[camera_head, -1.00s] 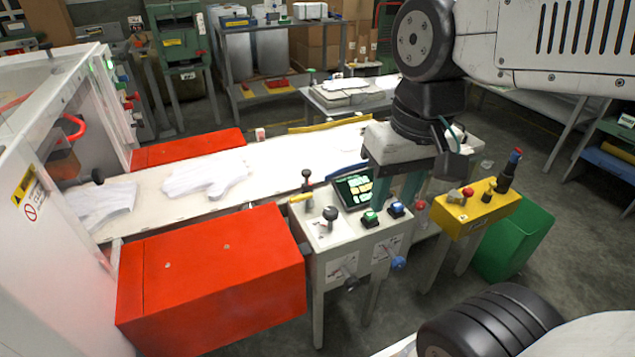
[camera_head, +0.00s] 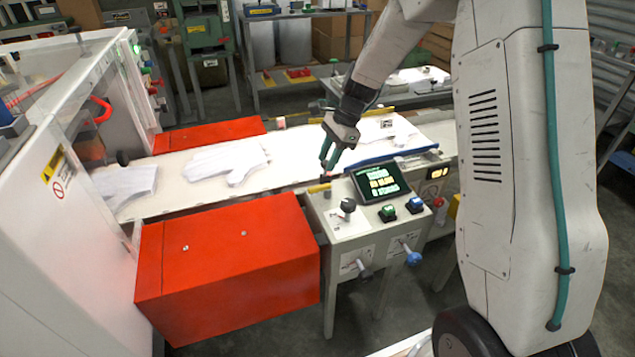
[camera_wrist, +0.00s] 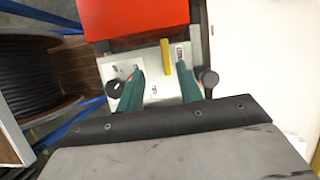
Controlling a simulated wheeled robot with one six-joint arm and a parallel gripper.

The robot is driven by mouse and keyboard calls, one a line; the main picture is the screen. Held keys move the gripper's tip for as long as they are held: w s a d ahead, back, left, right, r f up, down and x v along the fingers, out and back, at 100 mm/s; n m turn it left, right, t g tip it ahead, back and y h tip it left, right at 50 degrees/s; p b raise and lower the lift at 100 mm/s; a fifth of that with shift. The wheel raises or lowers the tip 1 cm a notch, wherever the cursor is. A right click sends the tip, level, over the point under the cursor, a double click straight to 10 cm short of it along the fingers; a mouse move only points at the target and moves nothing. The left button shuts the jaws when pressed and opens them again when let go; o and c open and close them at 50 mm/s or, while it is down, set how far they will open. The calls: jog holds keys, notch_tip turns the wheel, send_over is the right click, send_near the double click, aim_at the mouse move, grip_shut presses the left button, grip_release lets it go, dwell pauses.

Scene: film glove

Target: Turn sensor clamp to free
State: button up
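My gripper (camera_head: 328,160) is over the back left of the pale control stand (camera_head: 338,232). In the wrist view its teal fingers (camera_wrist: 163,80) are apart, with nothing held between them. A yellow bar (camera_wrist: 167,58) shows between and beyond the fingertips; it also shows in the head view (camera_head: 318,188). Contact with it cannot be told. A black round knob (camera_wrist: 115,88) lies left of the fingers, and another black knob (camera_wrist: 208,77) lies right of them. One black-knobbed lever (camera_head: 348,205) stands upright on the stand. Which part is the sensor clamp is not labelled legibly.
A lit screen (camera_head: 381,182), a green button (camera_head: 388,211) and a blue button (camera_head: 414,204) are on the stand's right. A red box (camera_head: 235,262) stands left. The white belt (camera_head: 175,172) with gloves (camera_head: 225,162) runs behind.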

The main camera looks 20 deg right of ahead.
aim_at(315, 187)
jog(key=shift+w+f+m, duration=0.15)
jog(key=shift+w+f, duration=0.1)
jog(key=shift+f, duration=0.25)
jog(key=shift+w+f+m, duration=0.15)
jog(key=shift+w+f, duration=0.05)
jog(key=shift+f, duration=0.3)
jog(key=x, duration=0.7)
jog(key=shift+f, duration=0.1)
grip_shut()
